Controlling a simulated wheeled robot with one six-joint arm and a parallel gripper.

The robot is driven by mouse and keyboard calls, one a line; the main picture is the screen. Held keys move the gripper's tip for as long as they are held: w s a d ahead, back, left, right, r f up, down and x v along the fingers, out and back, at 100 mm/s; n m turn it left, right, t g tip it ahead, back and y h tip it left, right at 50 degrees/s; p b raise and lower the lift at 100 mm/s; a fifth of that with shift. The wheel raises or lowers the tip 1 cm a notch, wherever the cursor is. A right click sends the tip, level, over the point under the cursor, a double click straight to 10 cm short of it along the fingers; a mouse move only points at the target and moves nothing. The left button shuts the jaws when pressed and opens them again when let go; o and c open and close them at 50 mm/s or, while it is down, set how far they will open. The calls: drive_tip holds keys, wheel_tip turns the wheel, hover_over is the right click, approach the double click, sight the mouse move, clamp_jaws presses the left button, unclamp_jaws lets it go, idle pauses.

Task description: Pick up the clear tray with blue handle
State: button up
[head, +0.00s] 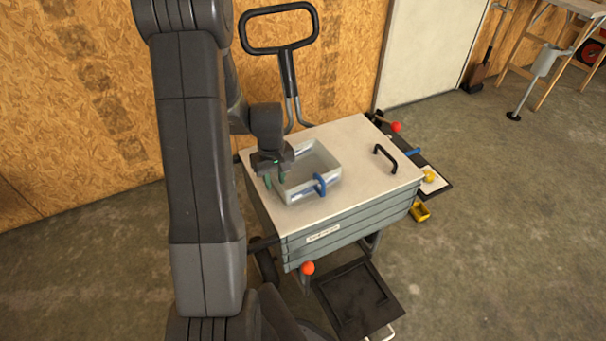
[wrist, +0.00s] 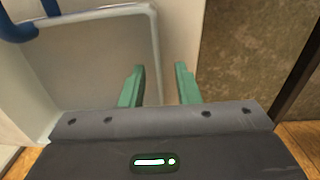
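The clear tray (head: 298,194) with a blue handle (head: 320,185) sits on the white top of a cart. My gripper (head: 275,178) is at the tray's left side, away from the handle. In the wrist view its two green fingers (wrist: 160,82) stand apart, with the tray's rim (wrist: 154,45) running between them. I see no finger pressed on the wall. The lower finger tips are partly hidden.
The cart top (head: 355,145) has free room right of the tray, with a black handle (head: 385,158) near its right end. A tall push handle (head: 280,35) rises behind, near the wooden wall. A red knob (head: 307,268) sticks out at the front.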

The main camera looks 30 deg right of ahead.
drive_tip(key=shift+f, duration=0.8)
drive_tip(key=shift+c, duration=0.4)
clamp_jaws()
drive_tip(key=shift+r, duration=0.15)
